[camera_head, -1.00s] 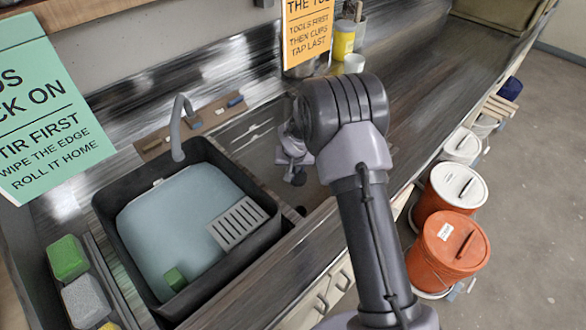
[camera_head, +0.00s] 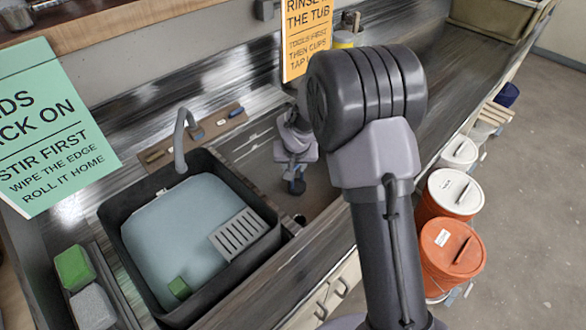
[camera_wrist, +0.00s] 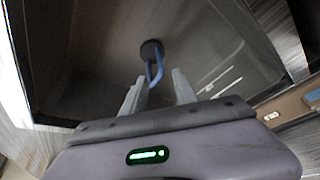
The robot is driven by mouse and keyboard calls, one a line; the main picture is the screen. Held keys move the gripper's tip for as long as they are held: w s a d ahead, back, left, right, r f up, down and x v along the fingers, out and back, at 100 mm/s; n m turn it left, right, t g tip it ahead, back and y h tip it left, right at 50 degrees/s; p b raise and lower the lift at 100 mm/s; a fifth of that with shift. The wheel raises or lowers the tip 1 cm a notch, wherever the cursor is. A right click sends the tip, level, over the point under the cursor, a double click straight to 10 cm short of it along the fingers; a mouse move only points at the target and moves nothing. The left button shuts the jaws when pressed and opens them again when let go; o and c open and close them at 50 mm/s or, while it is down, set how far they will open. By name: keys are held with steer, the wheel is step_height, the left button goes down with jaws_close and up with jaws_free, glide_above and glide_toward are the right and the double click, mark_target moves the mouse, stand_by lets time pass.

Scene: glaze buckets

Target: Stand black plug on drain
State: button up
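The black plug (camera_wrist: 151,48) is a dark disc with a blue loop handle, in the basin. In the wrist view the loop rises toward me between my fingertips. My gripper (camera_wrist: 158,82) is open, with its two pale fingers on either side of the loop and a gap showing beside it. In the head view my gripper (camera_head: 296,172) is low over the basin, and the plug (camera_head: 297,188) shows small just below it. A small dark round spot (camera_head: 300,219) near the basin's front edge may be the drain; I cannot tell for sure.
A black tub (camera_head: 118,222) of pale blue water with a grey grate (camera_head: 238,234) stands left of my gripper. A faucet (camera_head: 180,140) rises behind it. Sponges (camera_head: 74,267) lie at the left. Orange buckets (camera_head: 452,250) stand on the floor at right.

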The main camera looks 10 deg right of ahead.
steer(key=s+d+r+m, duration=0.1)
steer(key=s+r, duration=0.7)
steer(key=r, duration=0.2)
steer(key=s+r+m, duration=0.1)
steer(key=s+r, duration=0.6)
steer(key=r, duration=0.3)
steer(key=s+a+r+y, duration=0.1)
steer(key=s, duration=0.8)
steer(key=s+a+r+t+y, duration=0.1)
steer(key=s+a+r, duration=0.1)
steer(key=s, duration=0.8)
steer(key=shift+r, duration=0.25)
steer(key=shift+d, duration=0.1)
steer(key=shift+f+b, duration=0.5)
steer(key=shift+b, duration=0.05)
